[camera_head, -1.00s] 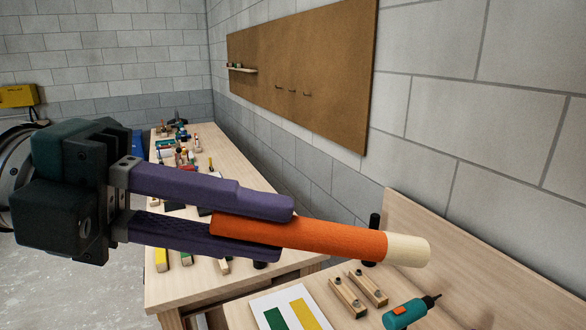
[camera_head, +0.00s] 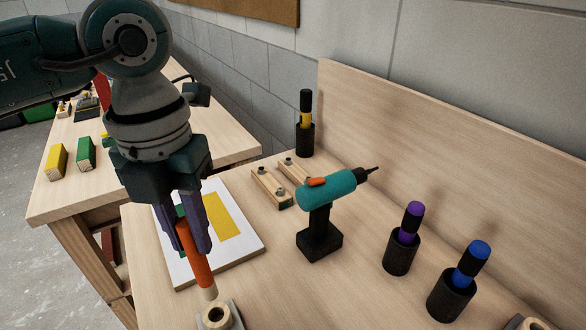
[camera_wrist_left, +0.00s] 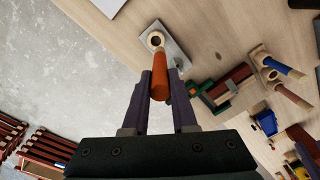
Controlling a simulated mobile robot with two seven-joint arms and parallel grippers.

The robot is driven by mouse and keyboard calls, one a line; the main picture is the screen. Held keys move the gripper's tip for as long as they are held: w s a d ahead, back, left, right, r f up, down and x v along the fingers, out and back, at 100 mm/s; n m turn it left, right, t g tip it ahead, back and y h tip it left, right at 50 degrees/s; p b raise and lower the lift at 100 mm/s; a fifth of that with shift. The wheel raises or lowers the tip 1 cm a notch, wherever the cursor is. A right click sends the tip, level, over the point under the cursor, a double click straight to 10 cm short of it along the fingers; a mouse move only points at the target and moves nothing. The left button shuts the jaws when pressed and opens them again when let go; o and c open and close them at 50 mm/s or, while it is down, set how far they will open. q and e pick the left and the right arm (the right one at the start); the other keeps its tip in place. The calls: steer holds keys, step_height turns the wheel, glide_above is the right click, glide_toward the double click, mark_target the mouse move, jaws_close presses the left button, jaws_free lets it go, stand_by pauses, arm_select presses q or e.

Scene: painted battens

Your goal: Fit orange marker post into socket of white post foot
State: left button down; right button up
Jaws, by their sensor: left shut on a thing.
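My left gripper (camera_head: 195,246) points down and is shut on the orange marker post (camera_head: 197,262). The post hangs nearly upright, slightly tilted, its pale tip (camera_head: 209,293) lowest. The white post foot (camera_head: 235,315), a pale plate with a round collar, is at the bottom edge of the head view, partly cut off. Its socket hole looks dark and empty, with the tip just beyond the collar in the picture. In the left wrist view, the post (camera_wrist_left: 161,82) is between the fingers and the foot (camera_wrist_left: 173,52) lies beyond its tip. The height gap is unclear.
A teal drill (camera_head: 325,195) stands right of a white board (camera_head: 247,253) with coloured patches. Two wooden blocks (camera_head: 270,187) lie behind. Black holders with purple (camera_head: 402,253), blue (camera_head: 452,296) and yellow (camera_head: 305,138) pieces stand along the back panel. Bench between drill and foot is clear.

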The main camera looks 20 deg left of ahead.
mark_target(197, 261)
arm_select(q)
steer(key=shift+w+a+f, duration=0.3)
steer(key=shift+a+f, duration=0.05)
arm_select(e)
steer(key=shift+w+d+f, duration=0.1)
steer(key=shift+f, duration=0.2)
arm_select(q)
steer(key=shift+s, duration=0.1)
steer(key=shift+r, duration=0.1)
steer(key=shift+m, duration=0.3)
step_height(197, 261, down, 6)
steer(key=b, duration=0.5)
steer(key=shift+r, duration=0.1)
arm_select(e)
step_height(197, 261, down, 5)
steer(key=shift+f, duration=0.1)
steer(key=shift+f, duration=0.1)
stand_by(0.4)
arm_select(q)
steer(key=shift+f+b, duration=1.9)
steer(key=shift+b, duration=0.05)
arm_select(e)
steer(key=shift+f, duration=1.75)
